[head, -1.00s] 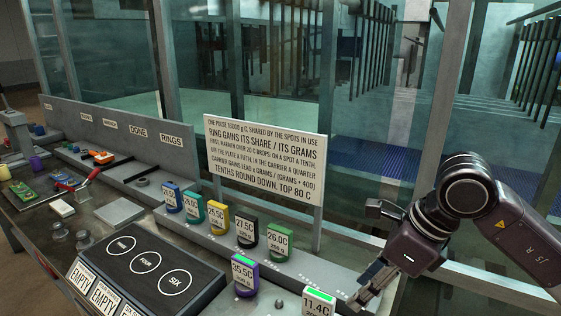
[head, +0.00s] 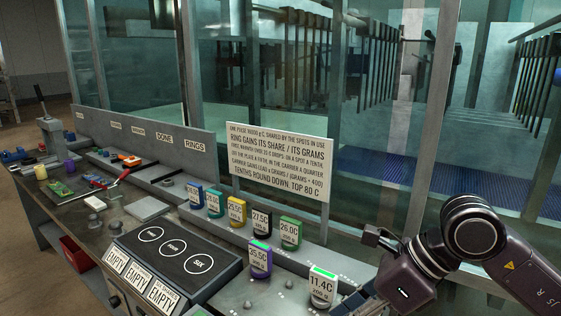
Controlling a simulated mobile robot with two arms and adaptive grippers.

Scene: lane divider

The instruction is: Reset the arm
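My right arm comes in from the right, with its dark wrist (head: 403,287) over the right end of the bench. Its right gripper (head: 362,300) is partly cut off by the lower edge, beside the white ring block reading 11.4C (head: 322,287). I cannot tell whether its fingers are open or shut, and nothing is visibly held. My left gripper is not in view.
Purple (head: 260,258), green (head: 290,232), black (head: 261,222) and other coloured readout blocks line the bench. A black panel with three circles (head: 172,248) sits in front. A white sign (head: 278,160) and glass wall stand behind. A red-handled tool (head: 118,178) lies left.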

